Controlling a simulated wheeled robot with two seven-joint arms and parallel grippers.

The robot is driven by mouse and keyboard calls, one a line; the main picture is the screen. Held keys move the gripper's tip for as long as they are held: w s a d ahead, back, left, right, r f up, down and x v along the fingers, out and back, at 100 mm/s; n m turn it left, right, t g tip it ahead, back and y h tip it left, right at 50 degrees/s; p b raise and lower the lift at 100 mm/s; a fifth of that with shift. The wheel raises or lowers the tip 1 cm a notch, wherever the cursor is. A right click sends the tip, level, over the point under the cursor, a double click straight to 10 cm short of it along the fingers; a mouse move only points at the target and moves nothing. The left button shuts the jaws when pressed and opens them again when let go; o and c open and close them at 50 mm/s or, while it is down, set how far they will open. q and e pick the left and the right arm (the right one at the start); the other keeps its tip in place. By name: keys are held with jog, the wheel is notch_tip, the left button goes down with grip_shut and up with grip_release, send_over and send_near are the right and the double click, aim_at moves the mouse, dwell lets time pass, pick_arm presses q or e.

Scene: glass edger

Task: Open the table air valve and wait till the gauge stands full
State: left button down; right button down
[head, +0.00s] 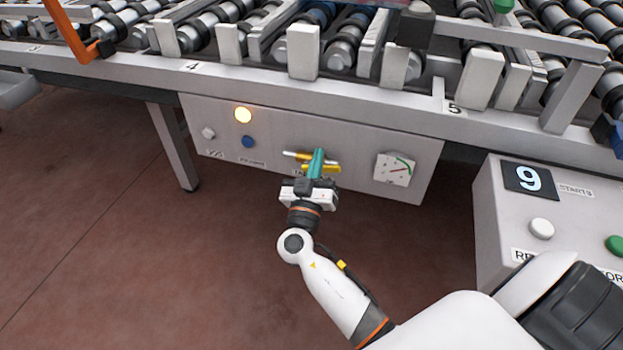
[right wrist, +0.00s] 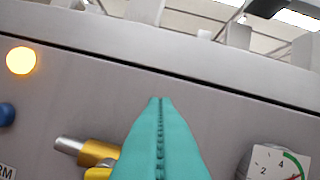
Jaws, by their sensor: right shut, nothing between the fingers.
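The table air valve (head: 302,156) is a yellow and silver fitting on the front of the grey panel; in the right wrist view its brass part and silver stub (right wrist: 85,152) show at the lower left. My right gripper (head: 318,155), with teal fingers, is in front of the valve in the head view. Its fingers (right wrist: 160,105) are shut and empty, beside the brass part; whether they touch it I cannot tell. The gauge (head: 394,169) is a white dial with a green arc and a red needle, right of the valve; its needle reading is too small to tell. My left gripper is not in view.
The roller table (head: 330,85) overhangs above. A control box (head: 510,205) with a "9" display stands at the right. The floor (head: 120,230) at left is clear.

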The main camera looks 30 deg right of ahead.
jog(key=shift+d+f, duration=0.25)
jog(key=shift+f, duration=0.35)
jog(key=shift+d+f, duration=0.25)
jog(key=shift+f, duration=0.35)
jog(key=shift+d+f, duration=0.25)
jog(key=shift+f, duration=0.35)
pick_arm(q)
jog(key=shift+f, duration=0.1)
